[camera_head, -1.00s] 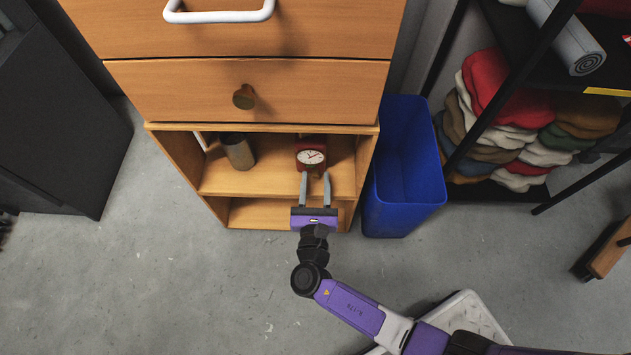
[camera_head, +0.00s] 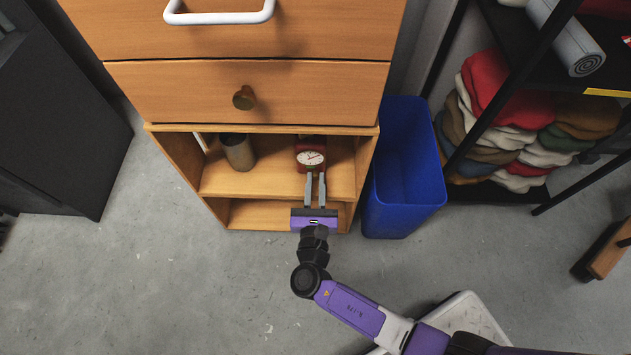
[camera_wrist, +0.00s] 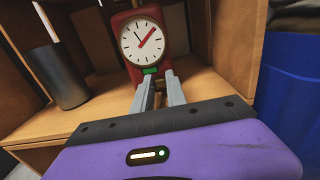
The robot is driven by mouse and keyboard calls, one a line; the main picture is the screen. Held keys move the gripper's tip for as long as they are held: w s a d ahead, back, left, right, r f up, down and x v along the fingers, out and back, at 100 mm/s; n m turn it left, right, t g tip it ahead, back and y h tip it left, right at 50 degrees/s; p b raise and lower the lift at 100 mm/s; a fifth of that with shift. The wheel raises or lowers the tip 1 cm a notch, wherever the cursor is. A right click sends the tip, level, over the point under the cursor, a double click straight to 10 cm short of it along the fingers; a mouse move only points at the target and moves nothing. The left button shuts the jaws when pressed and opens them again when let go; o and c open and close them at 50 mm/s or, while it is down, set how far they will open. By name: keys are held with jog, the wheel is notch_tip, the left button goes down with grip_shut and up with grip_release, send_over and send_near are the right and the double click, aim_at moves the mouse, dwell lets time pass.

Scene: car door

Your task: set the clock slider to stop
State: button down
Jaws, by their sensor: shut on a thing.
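A red clock (camera_head: 309,145) with a white round dial stands on the open shelf of the wooden cabinet, and it faces me. In the wrist view the clock (camera_wrist: 148,40) shows a green patch (camera_wrist: 150,71) just under its dial. My gripper (camera_head: 315,175) reaches into the shelf, its fingertips at the lower front of the clock. In the wrist view the fingers (camera_wrist: 158,78) are close together, shut on the clock slider below the dial. The fingertips mostly hide the slider, so I cannot tell its exact position.
A dark grey cylinder (camera_head: 238,152) stands on the shelf left of the clock. The cabinet (camera_head: 150,95) has side walls and a drawer above the shelf. A blue bin (camera_head: 405,205) stands close on the right. The floor in front is clear at the left.

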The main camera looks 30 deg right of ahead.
dwell(0.8)
jog(key=shift+w+a+f, duration=0.1)
jog(key=shift+w+a, duration=0.25)
jog(key=shift+a, duration=0.25)
jog(key=shift+w+a, duration=0.3)
jog(key=shift+a, duration=0.25)
jog(key=c, duration=1.3)
grip_release()
jog(key=shift+s, duration=0.1)
jog(key=p+v, duration=0.2)
jog(key=v, duration=0.5)
jog(key=shift+s+a, duration=0.15)
jog(key=shift+s, duration=0.1)
